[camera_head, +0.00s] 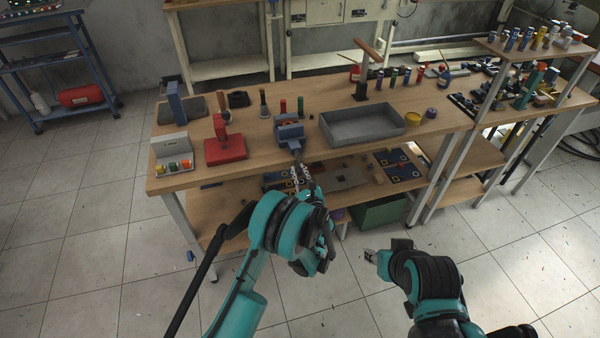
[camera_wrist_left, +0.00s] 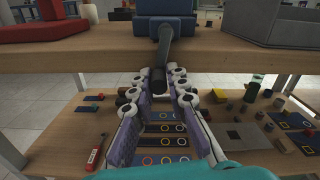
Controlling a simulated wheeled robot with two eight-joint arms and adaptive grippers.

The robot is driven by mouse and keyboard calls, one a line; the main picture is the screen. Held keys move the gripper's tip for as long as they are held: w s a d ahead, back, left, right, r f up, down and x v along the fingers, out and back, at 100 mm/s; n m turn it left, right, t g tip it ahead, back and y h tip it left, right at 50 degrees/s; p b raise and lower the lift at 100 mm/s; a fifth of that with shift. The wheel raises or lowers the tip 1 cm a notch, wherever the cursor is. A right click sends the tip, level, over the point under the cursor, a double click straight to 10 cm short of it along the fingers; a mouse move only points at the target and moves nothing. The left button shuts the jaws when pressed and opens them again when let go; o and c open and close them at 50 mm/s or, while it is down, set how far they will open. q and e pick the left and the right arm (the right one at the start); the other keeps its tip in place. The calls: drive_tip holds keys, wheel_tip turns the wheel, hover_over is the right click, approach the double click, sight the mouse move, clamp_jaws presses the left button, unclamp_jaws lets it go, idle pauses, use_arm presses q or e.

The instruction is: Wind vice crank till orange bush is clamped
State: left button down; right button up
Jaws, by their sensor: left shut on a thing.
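The blue vice (camera_head: 289,131) stands at the front edge of the workbench. Its dark crank (camera_head: 296,152) sticks out past the edge. In the left wrist view the blue vice body (camera_wrist_left: 166,27) is at the top, with the crank (camera_wrist_left: 161,55) hanging down from it. My left gripper (camera_head: 301,178) is below the bench edge. Its two fingers (camera_wrist_left: 159,85) close around the lower end of the crank. I cannot make out the orange bush in either view. My right gripper (camera_head: 371,256) is in front of the bench, apart from everything; its jaw state is unclear.
A grey tray (camera_head: 362,124) is right of the vice, and a red press-like fixture (camera_head: 224,143) is left of it. Small red and green cylinders stand behind the vice. A lower shelf (camera_head: 345,172) with flat blue parts lies beneath the gripper.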

sight(298, 170)
use_arm(q)
drive_tip(key=shift+a, duration=0.1)
drive_tip(key=c, duration=1.5)
unclamp_jaws()
wheel_tip(298, 170, up, 10)
drive_tip(key=shift+r, duration=0.1)
